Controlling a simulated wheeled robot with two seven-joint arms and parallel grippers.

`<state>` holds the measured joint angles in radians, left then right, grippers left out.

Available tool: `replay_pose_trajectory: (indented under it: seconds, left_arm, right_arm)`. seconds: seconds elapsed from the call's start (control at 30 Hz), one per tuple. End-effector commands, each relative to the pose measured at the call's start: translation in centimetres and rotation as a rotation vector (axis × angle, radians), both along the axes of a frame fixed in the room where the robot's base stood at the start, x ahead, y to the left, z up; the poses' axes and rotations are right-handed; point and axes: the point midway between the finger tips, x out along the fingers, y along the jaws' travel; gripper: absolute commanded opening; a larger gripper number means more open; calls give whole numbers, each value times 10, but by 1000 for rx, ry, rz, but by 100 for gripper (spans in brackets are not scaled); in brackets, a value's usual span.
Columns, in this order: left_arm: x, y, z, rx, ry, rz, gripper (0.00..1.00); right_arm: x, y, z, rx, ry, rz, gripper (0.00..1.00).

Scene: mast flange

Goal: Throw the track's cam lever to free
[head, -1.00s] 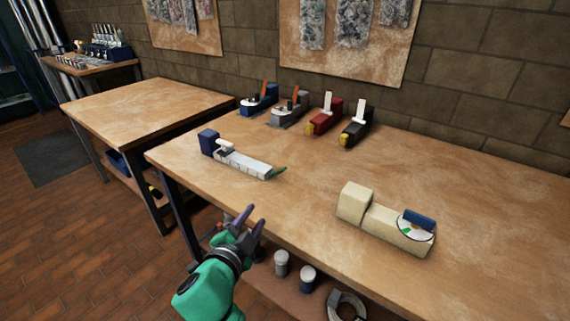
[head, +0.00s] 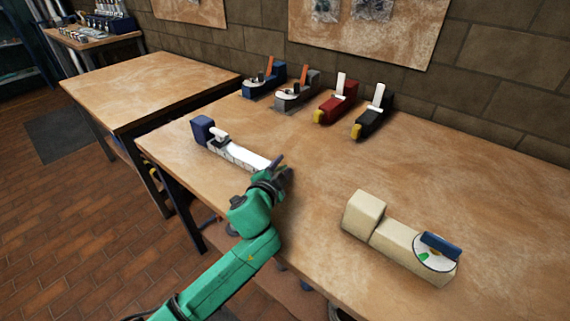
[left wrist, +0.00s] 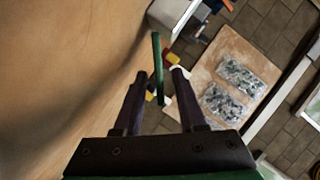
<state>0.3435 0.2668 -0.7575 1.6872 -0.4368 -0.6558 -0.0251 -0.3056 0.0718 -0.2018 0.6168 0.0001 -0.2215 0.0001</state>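The track (head: 240,154) is a white bar with a blue end block (head: 202,129), lying on the table to the left of centre. Its green lever (left wrist: 158,70) shows as a thin upright bar in the left wrist view. In the head view the lever is hidden behind my gripper. My left gripper (head: 281,168) is at the lever end of the track. In the left wrist view the left gripper (left wrist: 158,80) is open, with the lever's lower end showing between its dark fingers. I cannot tell whether they touch it. My right gripper is out of view.
A cream block (head: 385,235) with a round dial and blue handle stands at the right. Blue, grey, red (head: 336,100) and black (head: 374,112) clamp-like devices stand along the back. The table middle (head: 320,160) is clear. Another table (head: 145,90) stands left.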

Motion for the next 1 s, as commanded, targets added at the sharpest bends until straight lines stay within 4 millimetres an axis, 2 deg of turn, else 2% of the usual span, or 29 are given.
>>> replay_pose_trajectory:
  seconds: [0.03,0.17,0.43,0.53,1.0]
  left_arm:
    - [9,-3,-3,0,-1,0,40]
    - [21,-6,-6,1,-1,-1,40]
    - [23,-7,-7,0,0,-1,40]
    - [23,-7,-7,0,0,-1,2]
    - [23,-6,-7,0,1,-1,0]
  right_arm:
    - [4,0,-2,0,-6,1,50]
    - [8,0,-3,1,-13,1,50]
    - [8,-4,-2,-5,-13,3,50]
    - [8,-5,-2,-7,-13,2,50]
    - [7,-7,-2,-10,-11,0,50]
